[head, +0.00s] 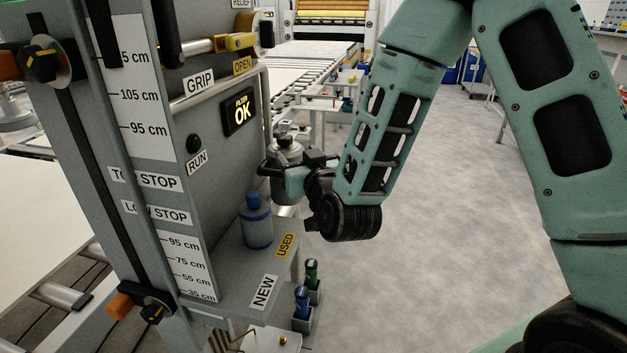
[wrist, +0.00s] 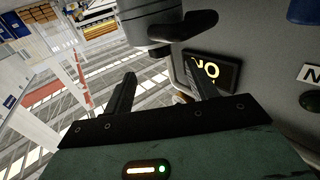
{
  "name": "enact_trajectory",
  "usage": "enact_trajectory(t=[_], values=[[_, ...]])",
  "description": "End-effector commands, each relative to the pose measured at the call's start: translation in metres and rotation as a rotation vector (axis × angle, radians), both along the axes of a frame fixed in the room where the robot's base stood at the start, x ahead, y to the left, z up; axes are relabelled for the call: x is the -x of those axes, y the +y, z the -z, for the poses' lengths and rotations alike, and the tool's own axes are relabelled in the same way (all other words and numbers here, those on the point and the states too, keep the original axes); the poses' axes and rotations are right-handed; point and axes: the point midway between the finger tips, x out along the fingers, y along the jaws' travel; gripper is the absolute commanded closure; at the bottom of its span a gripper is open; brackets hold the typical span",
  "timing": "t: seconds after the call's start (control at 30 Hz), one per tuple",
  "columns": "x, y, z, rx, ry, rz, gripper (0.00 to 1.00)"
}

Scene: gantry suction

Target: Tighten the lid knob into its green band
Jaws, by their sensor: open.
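A grey metal canister (head: 286,152) with a knob-like top stands at the right side of the grey machine panel. I take its top for the lid knob (head: 287,141). The green band cannot be made out. My gripper (head: 272,168) is right in front of the canister, partly covering it. In the wrist view a grey cylinder (wrist: 145,28) with a dark handle (wrist: 190,27) hangs into the top of the picture. My gripper's two dark fingers (wrist: 160,92) are apart there, with nothing seen between them. Contact with the canister cannot be told.
A blue-capped bottle (head: 256,222) stands on the grey shelf (head: 225,270) below, near the USED and NEW labels. Blue and green bottles (head: 306,285) sit in holders lower down. Open floor (head: 430,230) lies to the right.

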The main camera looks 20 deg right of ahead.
Motion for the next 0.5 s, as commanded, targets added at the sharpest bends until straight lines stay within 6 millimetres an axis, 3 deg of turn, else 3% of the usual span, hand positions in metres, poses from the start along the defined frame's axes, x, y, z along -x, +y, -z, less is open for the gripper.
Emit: enact_trajectory(t=[0.1,0.5], values=[[0.022,0.000,0.002,0.002,-0.001,-0.002,0.43],[0.029,0.000,-0.005,-0.003,0.007,0.004,0.43]])
